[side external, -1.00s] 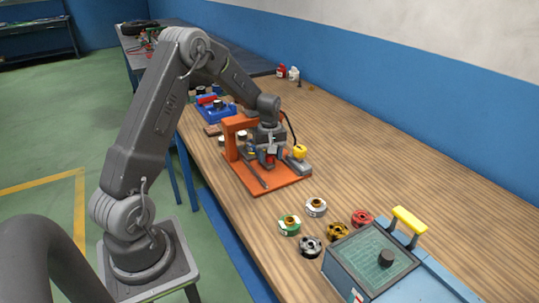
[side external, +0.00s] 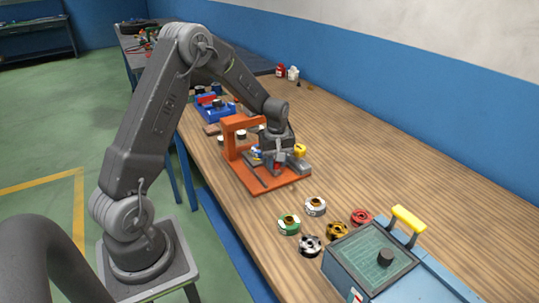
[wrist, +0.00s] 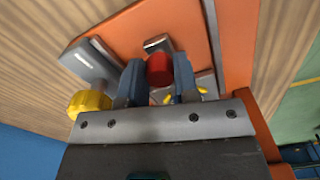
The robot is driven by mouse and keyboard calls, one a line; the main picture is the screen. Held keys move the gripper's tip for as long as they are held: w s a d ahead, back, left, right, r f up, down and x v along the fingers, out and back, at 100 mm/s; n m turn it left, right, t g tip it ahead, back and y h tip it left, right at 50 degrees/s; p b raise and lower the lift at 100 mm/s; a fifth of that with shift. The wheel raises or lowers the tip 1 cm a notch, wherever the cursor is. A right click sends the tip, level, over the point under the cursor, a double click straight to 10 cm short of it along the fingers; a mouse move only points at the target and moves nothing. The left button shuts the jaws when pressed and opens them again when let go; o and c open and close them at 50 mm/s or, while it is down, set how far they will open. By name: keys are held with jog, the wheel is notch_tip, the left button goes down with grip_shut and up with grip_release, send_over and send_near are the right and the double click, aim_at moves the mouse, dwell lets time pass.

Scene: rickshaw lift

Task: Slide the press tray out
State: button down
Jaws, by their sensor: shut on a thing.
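The orange press (side external: 232,142) stands on its orange base plate (side external: 260,184) on the wooden bench. My gripper (side external: 278,163) is low over the base plate, in front of the press's upright frame. In the wrist view my gripper (wrist: 157,80) is shut on a red knob (wrist: 158,69), with one finger on each side of it. The red knob also shows as a small spot in the side view (side external: 277,166). The press tray is mostly hidden under my gripper, and I cannot make out its outline.
A yellow knob (wrist: 90,103) on a grey block sits close beside my fingers. Several round parts, one of them green (side external: 289,224), lie nearer the camera, beside a blue machine with a yellow handle (side external: 409,219). A blue fixture (side external: 213,108) stands behind.

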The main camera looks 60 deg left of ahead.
jog(key=d, duration=0.9)
jog(key=shift+d, duration=0.3)
jog(key=c, duration=0.9)
grip_release()
jog(key=shift+o, duration=0.2)
notch_tip(320, 180, up, 14)
